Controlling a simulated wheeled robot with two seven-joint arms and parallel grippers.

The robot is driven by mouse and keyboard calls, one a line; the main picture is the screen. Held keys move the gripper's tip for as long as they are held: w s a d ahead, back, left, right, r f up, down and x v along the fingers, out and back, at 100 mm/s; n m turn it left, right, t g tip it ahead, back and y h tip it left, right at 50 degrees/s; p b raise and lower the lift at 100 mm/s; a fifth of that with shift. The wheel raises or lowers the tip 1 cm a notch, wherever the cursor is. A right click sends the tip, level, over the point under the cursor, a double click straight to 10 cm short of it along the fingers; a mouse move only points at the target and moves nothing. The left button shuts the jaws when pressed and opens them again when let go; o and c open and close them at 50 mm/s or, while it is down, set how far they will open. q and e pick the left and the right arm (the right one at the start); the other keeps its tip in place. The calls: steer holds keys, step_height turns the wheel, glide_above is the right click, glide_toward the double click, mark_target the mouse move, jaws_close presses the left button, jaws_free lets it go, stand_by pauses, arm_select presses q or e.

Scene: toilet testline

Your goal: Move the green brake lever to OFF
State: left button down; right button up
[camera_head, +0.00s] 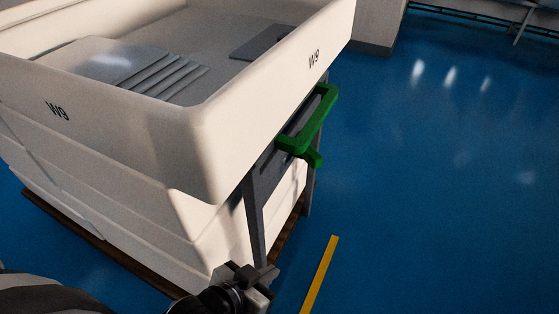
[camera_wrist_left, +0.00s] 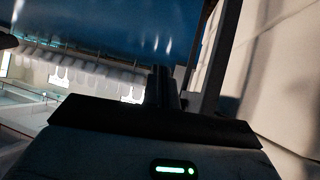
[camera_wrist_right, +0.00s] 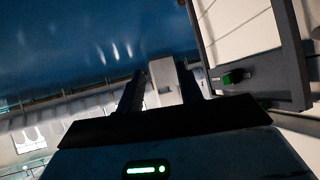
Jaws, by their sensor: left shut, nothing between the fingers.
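The green brake lever (camera_head: 310,125) is a bent bar on the grey metal frame (camera_head: 254,215) at the end of the white W9 tub cart. A short green tab points down at its near end. No ON or OFF marking can be read. My left gripper (camera_head: 262,274) is at the bottom centre, below the lever and apart from it, near the frame's leg. Its fingers (camera_wrist_left: 165,90) are together and empty in the left wrist view. In the right wrist view my right gripper (camera_wrist_right: 158,95) has its fingers apart and empty. A small green part (camera_wrist_right: 235,77) shows there on a dark bar, likely the lever.
The white tub (camera_head: 190,135) fills the left and holds grey panels (camera_head: 150,70). It stands on a brown base (camera_head: 95,240). Blue floor (camera_head: 440,180) lies open to the right, with a yellow stripe (camera_head: 320,272) near the cart.

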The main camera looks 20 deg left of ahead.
arm_select(q)
steer(key=w+d+r+n+t+h, duration=0.2)
steer(key=w+d+r+n, duration=0.1)
steer(key=w+d, duration=0.1)
steer(key=n+t+y+b, duration=0.2)
steer(key=n+t+y, duration=0.45)
steer(key=n, duration=1.25)
glide_toward(307, 160)
steer(key=s+d+r+g+y, duration=0.1)
steer(key=s, duration=0.3)
steer(key=shift+s+d, duration=0.2)
steer(key=w, duration=0.3)
steer(key=w+a, duration=0.1)
steer(key=w, duration=0.6)
steer(key=shift+a+b, duration=0.2)
steer(key=shift+b, duration=0.15)
